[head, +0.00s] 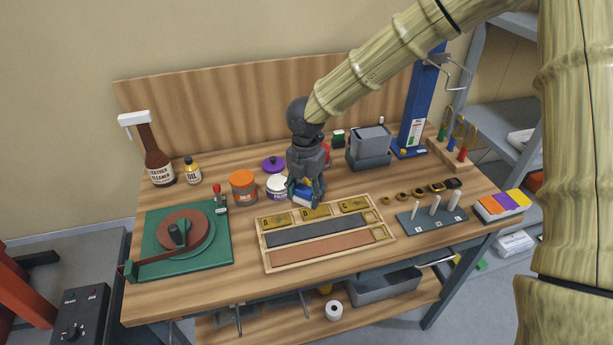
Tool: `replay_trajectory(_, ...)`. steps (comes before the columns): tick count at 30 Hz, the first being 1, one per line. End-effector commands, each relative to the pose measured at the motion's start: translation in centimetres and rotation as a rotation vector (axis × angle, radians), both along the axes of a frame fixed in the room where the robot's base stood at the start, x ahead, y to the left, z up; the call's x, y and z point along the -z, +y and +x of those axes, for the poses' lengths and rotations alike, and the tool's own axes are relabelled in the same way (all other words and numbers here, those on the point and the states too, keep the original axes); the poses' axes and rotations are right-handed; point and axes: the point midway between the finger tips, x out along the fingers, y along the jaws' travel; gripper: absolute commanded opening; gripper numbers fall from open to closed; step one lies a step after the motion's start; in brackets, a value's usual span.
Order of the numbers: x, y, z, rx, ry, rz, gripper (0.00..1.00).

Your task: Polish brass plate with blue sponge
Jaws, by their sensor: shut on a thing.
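My gripper (307,192) points down over the middle of the workbench, near the back edge of a light wooden tray (262,247). It is shut on a blue sponge (304,194), partly hidden by the fingers. Brass plates marked A (277,219), B (316,211) and C (353,204) lie in a row along the tray's back. The sponge is close above or behind plate B; I cannot tell whether it touches. The tray also holds a dark grey strip (318,230) and a brown strip (320,248).
An orange-lidded jar (243,187) and a white jar (277,188) stand close left of my gripper. A green turntable-like device (215,250) is at left. A grey bin (370,145) stands behind right. A pegged block (432,215) and brass rings (403,196) sit right of the tray.

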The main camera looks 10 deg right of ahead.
Motion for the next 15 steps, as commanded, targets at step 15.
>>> replay_trajectory(15, -3.1, 0.2, 0.1, -0.002, 0.0, 0.0, 0.29)
